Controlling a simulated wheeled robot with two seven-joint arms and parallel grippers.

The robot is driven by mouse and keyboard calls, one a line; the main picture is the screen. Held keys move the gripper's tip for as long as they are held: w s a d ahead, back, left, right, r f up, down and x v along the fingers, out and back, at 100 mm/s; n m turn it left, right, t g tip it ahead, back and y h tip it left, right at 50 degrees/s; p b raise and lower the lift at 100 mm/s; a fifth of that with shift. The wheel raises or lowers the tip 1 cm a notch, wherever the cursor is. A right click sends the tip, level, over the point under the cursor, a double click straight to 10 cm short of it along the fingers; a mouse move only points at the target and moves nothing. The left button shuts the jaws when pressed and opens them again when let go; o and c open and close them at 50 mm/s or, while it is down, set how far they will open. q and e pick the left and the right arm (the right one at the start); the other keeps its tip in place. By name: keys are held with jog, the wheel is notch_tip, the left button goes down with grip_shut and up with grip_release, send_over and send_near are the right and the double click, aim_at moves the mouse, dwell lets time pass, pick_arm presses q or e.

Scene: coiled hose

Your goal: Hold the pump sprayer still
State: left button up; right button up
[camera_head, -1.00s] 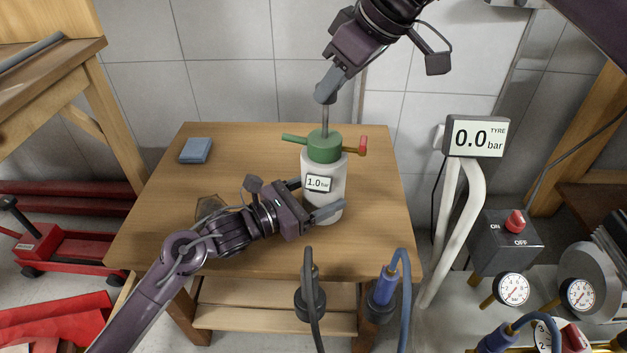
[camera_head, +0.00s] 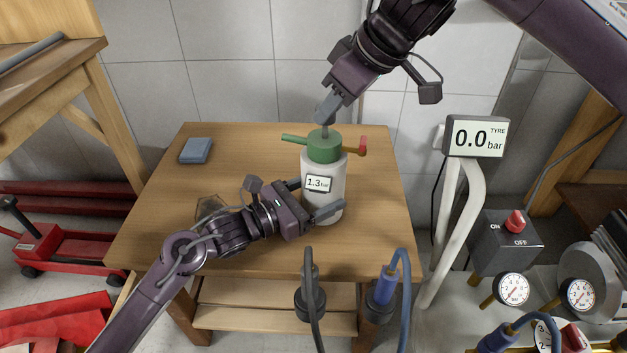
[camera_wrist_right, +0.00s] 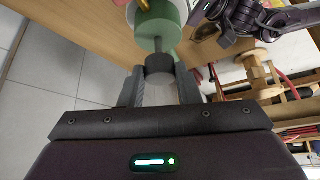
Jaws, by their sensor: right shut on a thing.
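The pump sprayer (camera_head: 322,165) stands upright on the wooden table (camera_head: 240,150), with a white body, a green top and a small display reading 1.3 bar. My left gripper (camera_head: 318,200) comes in from the left low on the body, with one finger on each side, closed around it. My right gripper (camera_head: 326,108) is above the sprayer, shut on the dark pump handle (camera_wrist_right: 159,64) at the top of the rod. In the right wrist view the green top (camera_wrist_right: 158,22) is just beyond the handle.
A display reading 0.0 bar (camera_head: 476,137) stands at the right, above a switch box (camera_head: 506,243). Two hose ends (camera_head: 384,287) are at the table's front edge.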

pick_arm(q)
jog(key=shift+s, duration=0.1)
pick_arm(e)
jog(key=shift+f, duration=1.05)
jog(key=shift+r, duration=0.1)
jog(key=shift+r, duration=2.95)
jog(key=shift+f, duration=0.15)
jog(key=shift+f, duration=2.9)
